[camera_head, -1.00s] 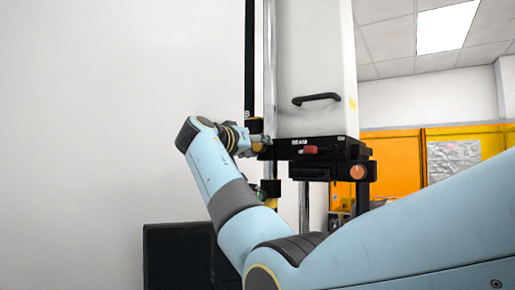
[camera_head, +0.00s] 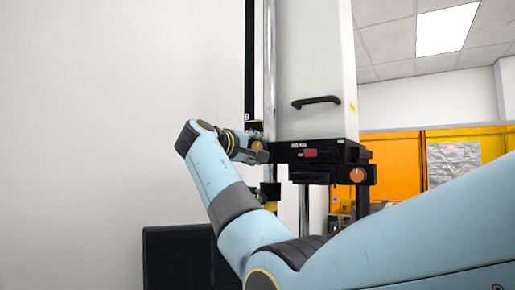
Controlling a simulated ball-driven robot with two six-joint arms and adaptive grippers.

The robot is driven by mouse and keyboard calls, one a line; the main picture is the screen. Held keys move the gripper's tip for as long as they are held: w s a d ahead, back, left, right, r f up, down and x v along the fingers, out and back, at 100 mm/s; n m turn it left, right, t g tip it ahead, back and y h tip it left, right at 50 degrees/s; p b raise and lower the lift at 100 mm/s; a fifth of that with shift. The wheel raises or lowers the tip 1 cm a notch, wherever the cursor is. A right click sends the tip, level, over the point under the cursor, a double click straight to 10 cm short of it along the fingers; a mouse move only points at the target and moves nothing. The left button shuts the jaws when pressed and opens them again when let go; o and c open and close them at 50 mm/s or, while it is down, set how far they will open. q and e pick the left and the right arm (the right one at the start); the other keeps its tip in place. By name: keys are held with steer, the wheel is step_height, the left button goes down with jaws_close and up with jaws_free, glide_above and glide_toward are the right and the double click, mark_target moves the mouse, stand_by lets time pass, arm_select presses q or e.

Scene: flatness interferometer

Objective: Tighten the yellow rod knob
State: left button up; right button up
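My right gripper (camera_head: 258,152) points right at the upper clamp on the vertical rod, just left of the black beam block. Its fingers are small and dark, and I cannot tell whether they are open or shut. Another yellow piece (camera_head: 271,206) sits lower, below a green-marked clamp (camera_head: 264,194). My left gripper is not in view.
The black beam block (camera_head: 330,152) carries a red knob (camera_head: 310,154) and an orange round knob (camera_head: 357,174). A white housing (camera_head: 315,70) with a black handle stands above it. A dark panel (camera_head: 178,255) is low at left. The wall side at left is clear.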

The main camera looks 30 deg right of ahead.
steer(key=n, duration=0.4)
steer(key=shift+n, duration=0.3)
stand_by(0.3)
steer(key=o, duration=1.2)
steer(key=shift+w, duration=0.1)
steer(key=v, duration=0.7)
steer(key=shift+a, duration=0.25)
